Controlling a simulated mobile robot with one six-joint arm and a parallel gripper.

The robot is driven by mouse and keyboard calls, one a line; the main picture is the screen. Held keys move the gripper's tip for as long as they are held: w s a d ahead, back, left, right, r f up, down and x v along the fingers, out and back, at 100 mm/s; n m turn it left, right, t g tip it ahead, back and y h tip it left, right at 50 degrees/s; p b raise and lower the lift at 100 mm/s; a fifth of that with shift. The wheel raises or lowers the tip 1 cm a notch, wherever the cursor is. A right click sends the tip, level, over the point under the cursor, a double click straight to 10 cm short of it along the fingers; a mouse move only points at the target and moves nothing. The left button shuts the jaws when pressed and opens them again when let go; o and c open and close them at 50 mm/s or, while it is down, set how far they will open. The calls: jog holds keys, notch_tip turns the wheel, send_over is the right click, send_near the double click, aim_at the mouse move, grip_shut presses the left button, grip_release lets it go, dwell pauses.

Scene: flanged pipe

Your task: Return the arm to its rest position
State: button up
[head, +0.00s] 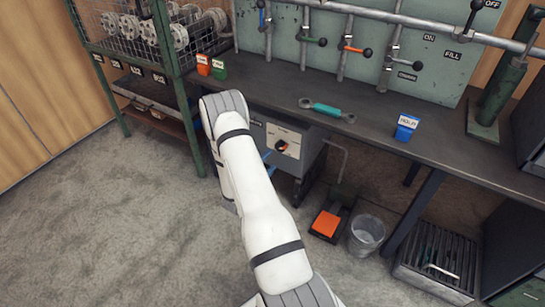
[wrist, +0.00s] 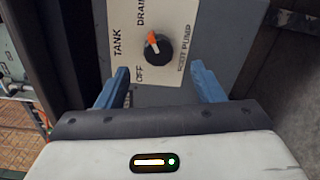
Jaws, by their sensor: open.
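My gripper (wrist: 154,88) is open in the wrist view, with its two blue fingers apart and nothing between them. Beyond them is a white panel marked TANK, DRAIN, OFF and FOOT PUMP, with a black and orange selector knob (wrist: 158,47). The knob's orange mark points up and slightly left in this view. In the head view my white arm (head: 262,220) reaches out over the floor to the grey pump cabinet (head: 312,150) under the bench. The arm's end hides part of the cabinet, and only bits of the blue fingers show beside it.
The workbench (head: 265,95) runs above the cabinet and carries a teal-handled wrench (head: 327,109) and a blue box (head: 405,127). A green wire-mesh rack (head: 135,45) stands at left. An orange pedal (head: 326,223) and a bin (head: 366,235) stand at right. The floor at left is clear.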

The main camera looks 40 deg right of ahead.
jog(key=shift+r, duration=0.1)
dwell(0.4)
jog(key=s+a+r+m+g+y+p, duration=0.1)
jog(key=s+a+r+m+g+p, duration=0.25)
jog(key=r, duration=0.85)
jog(key=s+r+m+g+y+p, duration=0.1)
jog(key=s+r+g+p, duration=0.35)
jog(key=r, duration=0.65)
jog(key=s+a+r+m+g+y+p, duration=0.15)
jog(key=s+r+p, duration=0.25)
jog(key=r+p, duration=0.55)
jog(key=s+a+r+t+y+p, duration=0.1)
jog(key=s+a+r+y+p, duration=0.3)
jog(key=a+r, duration=0.4)
jog(key=s+a+r+t+y+p, duration=0.2)
jog(key=s+a+r+y+p, duration=0.2)
jog(key=a+r, duration=0.4)
jog(key=s+a+r+t+y+p, duration=0.2)
jog(key=s+a+r+y+p, duration=0.2)
jog(key=a+r, duration=0.4)
notch_tip(320, 180, up, 4)
jog(key=shift+s+a+r+m+y+p, duration=0.3)
jog(key=shift+y+p, duration=0.25)
jog(key=shift+p, duration=0.6)
